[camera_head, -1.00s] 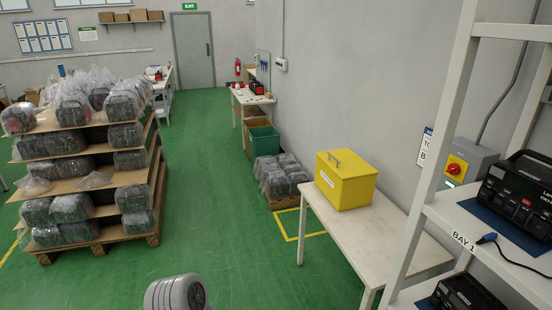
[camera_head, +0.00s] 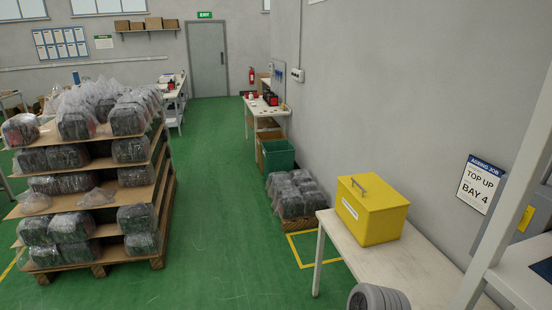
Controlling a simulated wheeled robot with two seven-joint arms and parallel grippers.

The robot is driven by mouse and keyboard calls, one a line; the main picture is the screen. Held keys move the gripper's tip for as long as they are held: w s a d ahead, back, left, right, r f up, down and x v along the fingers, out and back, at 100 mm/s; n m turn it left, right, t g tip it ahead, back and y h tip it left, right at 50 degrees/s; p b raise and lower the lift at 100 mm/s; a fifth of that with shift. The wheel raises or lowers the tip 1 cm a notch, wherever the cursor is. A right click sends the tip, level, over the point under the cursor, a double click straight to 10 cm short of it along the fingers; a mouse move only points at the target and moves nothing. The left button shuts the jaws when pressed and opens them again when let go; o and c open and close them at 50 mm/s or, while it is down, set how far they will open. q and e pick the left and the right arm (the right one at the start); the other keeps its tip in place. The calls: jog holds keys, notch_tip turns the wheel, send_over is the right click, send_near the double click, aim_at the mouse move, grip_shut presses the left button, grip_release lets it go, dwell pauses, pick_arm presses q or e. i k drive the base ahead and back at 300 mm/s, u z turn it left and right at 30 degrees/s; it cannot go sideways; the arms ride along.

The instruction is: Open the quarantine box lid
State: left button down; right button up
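The quarantine box (camera_head: 380,222) is a yellow box with a white label on its front left side, standing on a white table at the lower right. Its lid (camera_head: 372,190) lies shut on top and carries a grey handle (camera_head: 360,187). A rounded grey part of my own arm shows at the bottom edge, in front of the table. Neither of my grippers is in the picture, so nothing shows of their state.
The white table (camera_head: 407,268) stands against the right wall. A grey shelf upright (camera_head: 505,210) rises at the right edge. A pallet stack of wrapped dark units (camera_head: 85,180) stands at left. Green floor (camera_head: 230,230) is clear between them.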

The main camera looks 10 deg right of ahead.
aim_at(373, 193)
jog(key=u, duration=0.2)
jog(key=i, duration=2)
jog(key=z, duration=1.05)
jog(key=i, duration=1.15)
jog(key=z, duration=1.2)
